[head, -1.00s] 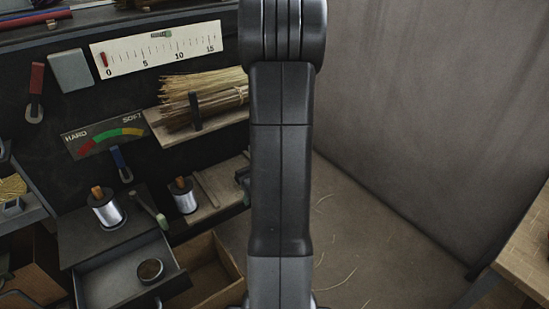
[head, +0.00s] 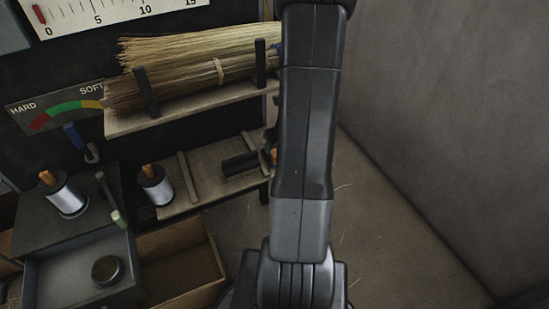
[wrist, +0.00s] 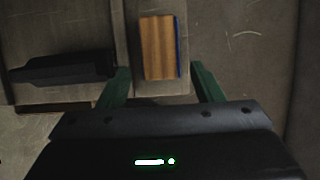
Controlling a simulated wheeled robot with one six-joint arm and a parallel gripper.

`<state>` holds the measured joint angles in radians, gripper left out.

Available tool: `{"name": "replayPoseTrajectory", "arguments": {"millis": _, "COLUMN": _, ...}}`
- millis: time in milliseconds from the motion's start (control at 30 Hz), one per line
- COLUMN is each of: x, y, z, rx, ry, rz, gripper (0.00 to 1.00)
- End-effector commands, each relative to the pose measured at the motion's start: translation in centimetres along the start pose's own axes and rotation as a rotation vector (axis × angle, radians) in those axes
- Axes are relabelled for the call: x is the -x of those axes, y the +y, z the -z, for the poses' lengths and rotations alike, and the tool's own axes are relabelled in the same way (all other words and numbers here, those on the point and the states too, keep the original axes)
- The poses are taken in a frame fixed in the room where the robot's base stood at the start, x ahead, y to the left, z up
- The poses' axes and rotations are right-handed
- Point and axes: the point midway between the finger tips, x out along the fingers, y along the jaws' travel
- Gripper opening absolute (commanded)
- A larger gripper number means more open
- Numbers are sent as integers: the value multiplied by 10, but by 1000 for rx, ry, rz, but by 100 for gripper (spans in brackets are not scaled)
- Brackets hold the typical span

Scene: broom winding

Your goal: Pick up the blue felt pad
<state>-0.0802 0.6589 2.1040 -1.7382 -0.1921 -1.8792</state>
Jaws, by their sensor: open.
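In the wrist view a small wooden block (wrist: 159,47) with a thin blue strip (wrist: 178,46) along its right side lies on a grey-brown board. The strip looks like the blue felt, seen edge-on. My gripper (wrist: 161,84) is open, with one green finger on each side below the block. The block's lower end is near the level of the fingertips and lies between their lines. The gap in height cannot be told. In the head view my arm hides the gripper and most of this spot; a small orange-brown bit (head: 273,156) shows at the arm's left edge.
Straw bundles (head: 190,65) rest on the shelf above. Wire spools (head: 156,186) and an open drawer (head: 60,265) are at left. A wall (head: 440,120) stands at right.

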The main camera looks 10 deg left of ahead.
Motion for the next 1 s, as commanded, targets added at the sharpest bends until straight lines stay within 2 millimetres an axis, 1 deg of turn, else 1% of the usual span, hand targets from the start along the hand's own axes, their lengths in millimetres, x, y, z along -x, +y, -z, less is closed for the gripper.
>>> {"name": "replayPoseTrajectory", "arguments": {"millis": 33, "x": -9, "y": 0, "z": 1, "rx": 1, "ry": 1, "rz": 0, "gripper": 60}}
{"name": "replayPoseTrajectory", "arguments": {"millis": 267, "x": -17, "y": 0, "z": 0, "rx": 1, "ry": 0, "rz": 1, "gripper": 60}}
{"name": "replayPoseTrajectory", "arguments": {"millis": 367, "x": -25, "y": 0, "z": -2, "rx": 1, "ry": 1, "rz": 0, "gripper": 60}}
{"name": "replayPoseTrajectory", "arguments": {"millis": 533, "x": -52, "y": 2, "z": -8, "rx": 2, "ry": 1, "rz": 0, "gripper": 60}}
{"name": "replayPoseTrajectory", "arguments": {"millis": 633, "x": -63, "y": 2, "z": -8, "rx": 1, "ry": 1, "rz": 0, "gripper": 60}}
{"name": "replayPoseTrajectory", "arguments": {"millis": 733, "x": -68, "y": 2, "z": -9, "rx": 1, "ry": 0, "rz": 1, "gripper": 60}}
{"name": "replayPoseTrajectory", "arguments": {"millis": 933, "x": -66, "y": 2, "z": -9, "rx": 0, "ry": 0, "rz": 1, "gripper": 60}}
{"name": "replayPoseTrajectory", "arguments": {"millis": 1000, "x": -66, "y": 2, "z": -9, "rx": 0, "ry": 0, "rz": 1, "gripper": 46}}
